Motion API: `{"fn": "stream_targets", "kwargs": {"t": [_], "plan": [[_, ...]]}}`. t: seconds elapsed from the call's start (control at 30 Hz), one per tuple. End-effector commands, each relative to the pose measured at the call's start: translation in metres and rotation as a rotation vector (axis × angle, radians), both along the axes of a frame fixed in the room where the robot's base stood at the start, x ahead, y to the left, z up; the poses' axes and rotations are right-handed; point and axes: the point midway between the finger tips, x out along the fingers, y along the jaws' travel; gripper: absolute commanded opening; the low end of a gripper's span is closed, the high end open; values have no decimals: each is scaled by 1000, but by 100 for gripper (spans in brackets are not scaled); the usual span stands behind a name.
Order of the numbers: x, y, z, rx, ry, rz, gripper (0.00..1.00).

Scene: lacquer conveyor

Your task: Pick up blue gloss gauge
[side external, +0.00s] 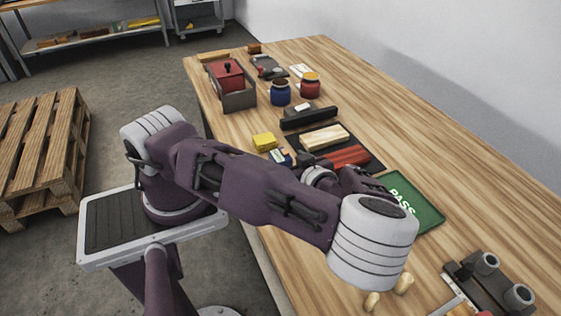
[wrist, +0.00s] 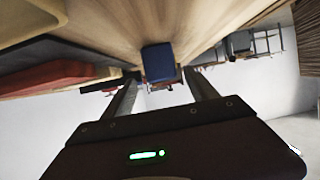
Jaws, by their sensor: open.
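The blue gloss gauge is a small dark blue block (wrist: 158,62) in the wrist view. It lies on the wooden table, ahead of and between the two fingers of my gripper (wrist: 161,77). The fingers are apart, with one on each side of the block in the picture. I cannot tell whether either touches it. In the side external view a small blue piece with a pale part (side external: 275,157) sits beside the yellow block (side external: 264,142). My gripper there is largely hidden by my own arm.
A dark tray holds a pale block (side external: 325,137) and red bars (side external: 345,158) close by. A black bar-shaped object (side external: 308,118), blue jar (side external: 280,92) and red jar (side external: 310,85) stand farther back. A green PASS mat (side external: 425,212) lies right.

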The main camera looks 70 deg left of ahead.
Motion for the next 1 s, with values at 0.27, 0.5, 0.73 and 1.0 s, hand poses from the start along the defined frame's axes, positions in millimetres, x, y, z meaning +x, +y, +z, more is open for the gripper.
{"fn": "stream_targets", "kwargs": {"t": [0.27,0.5,0.73,1.0], "plan": [[-4,36,-15,1,3,6,67],[-5,67,-25,0,1,3,67],[-5,67,-26,-1,2,1,59],[-5,67,-26,-1,2,1,6]]}}
